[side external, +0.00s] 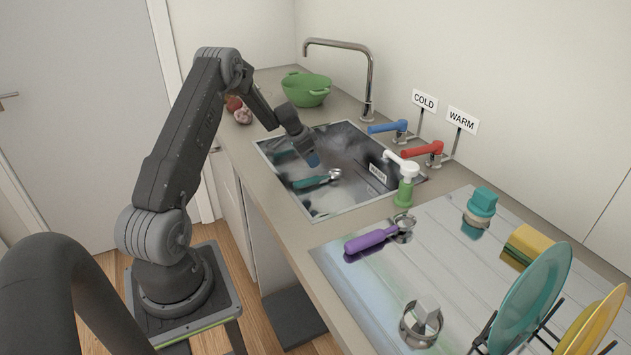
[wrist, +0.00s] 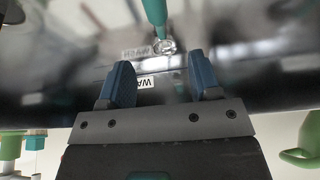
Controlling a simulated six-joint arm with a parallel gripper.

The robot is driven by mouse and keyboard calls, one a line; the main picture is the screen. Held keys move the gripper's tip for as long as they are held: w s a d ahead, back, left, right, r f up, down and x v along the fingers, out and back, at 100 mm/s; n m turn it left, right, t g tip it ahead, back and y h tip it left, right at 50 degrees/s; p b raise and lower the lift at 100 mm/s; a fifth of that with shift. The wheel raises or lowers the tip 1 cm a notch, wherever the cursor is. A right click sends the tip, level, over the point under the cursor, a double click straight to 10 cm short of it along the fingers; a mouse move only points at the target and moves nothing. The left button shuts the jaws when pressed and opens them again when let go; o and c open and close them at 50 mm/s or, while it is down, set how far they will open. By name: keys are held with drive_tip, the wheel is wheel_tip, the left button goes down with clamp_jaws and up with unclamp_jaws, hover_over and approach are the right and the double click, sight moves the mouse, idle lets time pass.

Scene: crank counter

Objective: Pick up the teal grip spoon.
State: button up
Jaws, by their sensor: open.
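The teal grip spoon (side external: 312,182) lies in the steel sink (side external: 274,172), its round metal head toward the right. In the wrist view its teal handle (wrist: 154,11) enters from the top edge, and the metal head lies just beyond the fingertips. My gripper (side external: 312,160) is over the sink, close to the spoon. In the wrist view my gripper (wrist: 162,78) is open, with empty space between its two blue fingers. The far end of the handle is cut off in the wrist view. I cannot tell the exact height between fingers and spoon.
A tall faucet (side external: 369,75), a blue lever (side external: 388,127), a red lever (side external: 424,149) and a green-bodied pump (side external: 405,190) stand around the sink. A purple-handled scoop (side external: 371,239) lies on the drainboard (side external: 450,250). A green colander (side external: 306,91) stands behind the sink.

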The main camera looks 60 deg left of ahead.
sight(315, 177)
wheel_tip(315, 177, down, 2)
drive_tip(key=shift+f, duration=0.25)
drive_tip(key=x, duration=0.5)
drive_tip(key=shift+f, duration=0.45)
drive_tip(key=shift+c, duration=0.3)
drive_tip(key=c, duration=0.9)
